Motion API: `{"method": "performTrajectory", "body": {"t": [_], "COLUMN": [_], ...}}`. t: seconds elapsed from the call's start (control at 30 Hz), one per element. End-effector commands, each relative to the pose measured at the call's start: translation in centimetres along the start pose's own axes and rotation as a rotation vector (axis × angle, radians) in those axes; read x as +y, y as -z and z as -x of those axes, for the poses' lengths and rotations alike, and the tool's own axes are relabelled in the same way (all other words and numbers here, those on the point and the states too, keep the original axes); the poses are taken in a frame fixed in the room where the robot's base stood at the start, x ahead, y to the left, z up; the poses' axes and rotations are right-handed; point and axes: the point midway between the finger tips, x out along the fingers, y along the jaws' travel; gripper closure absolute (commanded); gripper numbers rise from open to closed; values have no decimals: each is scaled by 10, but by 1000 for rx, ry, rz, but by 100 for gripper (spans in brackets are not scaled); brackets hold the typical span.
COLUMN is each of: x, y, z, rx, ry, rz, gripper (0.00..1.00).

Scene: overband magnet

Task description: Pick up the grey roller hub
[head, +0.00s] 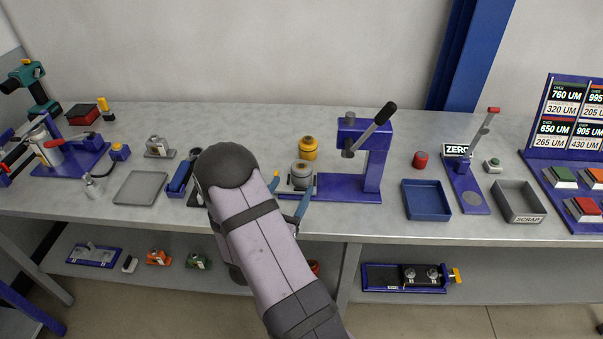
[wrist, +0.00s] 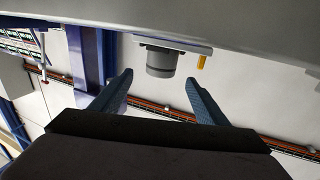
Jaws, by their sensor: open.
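The grey roller hub (head: 301,176) is a short, stepped cylinder standing on the base plate of the blue press (head: 374,160) in the head view. In the wrist view, where the scene appears upside down, the hub (wrist: 160,62) lies ahead of my gripper (wrist: 158,82). The two blue fingers are spread, and the hub lines up with the gap between them. No finger visibly touches it. In the head view my gripper (head: 289,191) is close in front of the hub, and my arm hides part of the fingers and the plate.
A yellow cylinder (head: 308,148) stands just behind the hub. The press column and its black-knobbed lever rise to the right. A small yellow pin (wrist: 202,62) stands beside the hub. A blue tray (head: 426,213) and a red cylinder (head: 420,160) are further right.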

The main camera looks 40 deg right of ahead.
Motion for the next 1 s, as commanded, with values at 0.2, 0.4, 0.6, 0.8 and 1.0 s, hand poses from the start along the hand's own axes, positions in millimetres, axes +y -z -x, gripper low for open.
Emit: {"method": "performTrajectory", "body": {"t": [0.2, 0.4, 0.6, 0.8, 1.0], "x": [0, 0, -1, -2, -2], "y": [0, 3, 3, 1, 1], "z": [-10, -23, -48, -61, -62], "rx": [-1, -1, -2, -2, -2], "ry": [1, -3, -3, 0, 1], "rz": [0, 0, 0, 1, 1], "gripper": [32, 32, 32, 32, 32]}}
